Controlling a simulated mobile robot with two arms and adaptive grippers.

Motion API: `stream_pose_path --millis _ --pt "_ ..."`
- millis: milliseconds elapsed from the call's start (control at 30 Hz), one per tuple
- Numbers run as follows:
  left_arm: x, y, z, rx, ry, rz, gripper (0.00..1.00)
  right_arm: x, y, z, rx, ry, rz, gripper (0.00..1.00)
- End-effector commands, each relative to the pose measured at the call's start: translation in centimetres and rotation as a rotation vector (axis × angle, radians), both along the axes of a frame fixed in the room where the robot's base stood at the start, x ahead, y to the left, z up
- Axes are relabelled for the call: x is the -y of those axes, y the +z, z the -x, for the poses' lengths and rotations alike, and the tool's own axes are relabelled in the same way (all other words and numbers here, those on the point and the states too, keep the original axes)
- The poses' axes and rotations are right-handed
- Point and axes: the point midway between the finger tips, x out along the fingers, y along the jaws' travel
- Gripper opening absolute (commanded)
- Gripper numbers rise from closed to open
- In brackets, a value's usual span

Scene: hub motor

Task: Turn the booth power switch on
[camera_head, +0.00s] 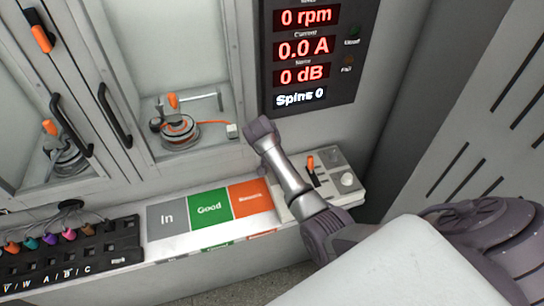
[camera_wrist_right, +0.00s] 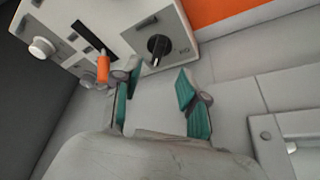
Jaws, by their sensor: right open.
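A light grey control box (camera_head: 343,176) stands on the bench at the right in the head view. It carries an orange-tipped lever (camera_head: 310,163) and a pale round knob (camera_head: 347,179). In the wrist view the box also shows a black rotary switch (camera_wrist_right: 158,46) with a light mark; the orange lever (camera_wrist_right: 103,68) is left of it. No readable label tells which control is the booth power switch. My right gripper (camera_wrist_right: 157,80) is open and empty, its teal fingers just below the box, the rotary switch beyond the gap. My arm hides part of the box in the head view. My left gripper is out of view.
A lit display panel (camera_head: 308,50) hangs on the wall above. Glazed booth doors (camera_head: 100,75) with black handles and a motor (camera_head: 178,130) inside are at left. In, Good and orange zones (camera_head: 209,206) mark the bench beside the box. A connector block (camera_head: 70,262) sits lower left.

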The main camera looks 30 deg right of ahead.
Motion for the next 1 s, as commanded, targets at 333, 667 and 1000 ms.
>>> stream_pose_path --millis 333,667,1000 --pt "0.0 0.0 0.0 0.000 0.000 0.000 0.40 -1.0 2.7 0.6 -0.002 0.000 -0.001 0.43" --pt "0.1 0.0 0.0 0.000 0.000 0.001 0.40 -1.0 2.8 0.6 -0.002 0.000 -0.001 0.43" --pt "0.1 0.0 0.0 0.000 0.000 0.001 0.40 -1.7 1.0 4.3 -0.030 0.123 0.010 0.43"
